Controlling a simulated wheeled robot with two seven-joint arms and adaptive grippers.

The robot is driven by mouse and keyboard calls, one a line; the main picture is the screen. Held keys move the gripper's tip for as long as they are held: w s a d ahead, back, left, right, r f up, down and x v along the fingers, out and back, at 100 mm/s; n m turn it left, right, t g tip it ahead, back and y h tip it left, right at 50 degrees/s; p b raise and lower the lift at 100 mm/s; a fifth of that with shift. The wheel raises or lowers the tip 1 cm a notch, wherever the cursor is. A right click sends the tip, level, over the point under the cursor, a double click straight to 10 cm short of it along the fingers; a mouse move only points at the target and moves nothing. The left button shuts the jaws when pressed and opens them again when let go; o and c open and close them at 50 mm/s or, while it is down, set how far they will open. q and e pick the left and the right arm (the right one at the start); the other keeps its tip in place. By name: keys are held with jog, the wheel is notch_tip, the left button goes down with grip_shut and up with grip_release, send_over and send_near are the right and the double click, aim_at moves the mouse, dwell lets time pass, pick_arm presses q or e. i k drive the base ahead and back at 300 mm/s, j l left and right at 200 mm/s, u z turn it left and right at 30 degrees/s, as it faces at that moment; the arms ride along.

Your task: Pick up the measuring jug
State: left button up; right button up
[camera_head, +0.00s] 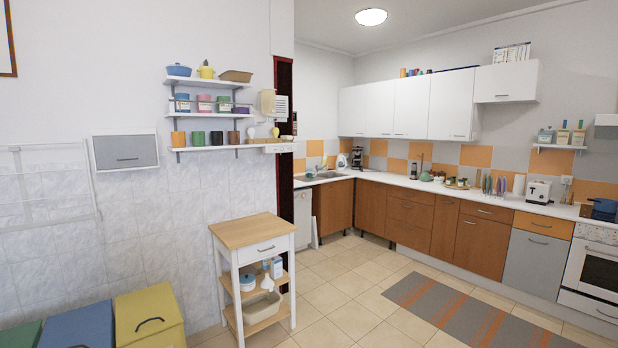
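I cannot make out the measuring jug for certain. Small white and blue containers (276,267) stand on the middle shelf of a wheeled-style white cart with a wooden top (252,230), too small to identify. A yellow pot-like vessel (206,72) stands on the top wall shelf beside a blue pot (179,70). A white kettle-like item (342,161) stands at the far corner of the counter. Neither of my grippers is in view.
Yellow (150,318) and blue (78,328) bins stand at the lower left. A counter (420,185) with wooden cabinets runs along the right. A grey and orange rug (450,306) lies before it. The tiled floor between cart and cabinets is clear.

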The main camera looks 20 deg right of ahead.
aim_at(309, 175)
jog(key=i+l+z, duration=0.25)
jog(key=i, duration=0.15)
jog(key=i+l+z, duration=0.25)
jog(key=i, duration=0.15)
jog(key=i+z, duration=0.2)
jog(key=i, duration=0.25)
jog(key=i+z, duration=0.2)
jog(key=i, duration=0.85)
jog(key=i+j+z, duration=0.1)
jog(key=i+z, duration=0.15)
jog(key=i, duration=0.8)
jog(key=i+j+z, duration=0.1)
jog(key=i+z, duration=0.3)
jog(key=i, duration=1.35)
jog(key=i+l+u, duration=0.1)
jog(key=i+u, duration=0.3)
jog(key=i, duration=0.5)
jog(key=i+l+u, duration=0.1)
jog(key=i+u, duration=0.3)
jog(key=i, duration=0.65)
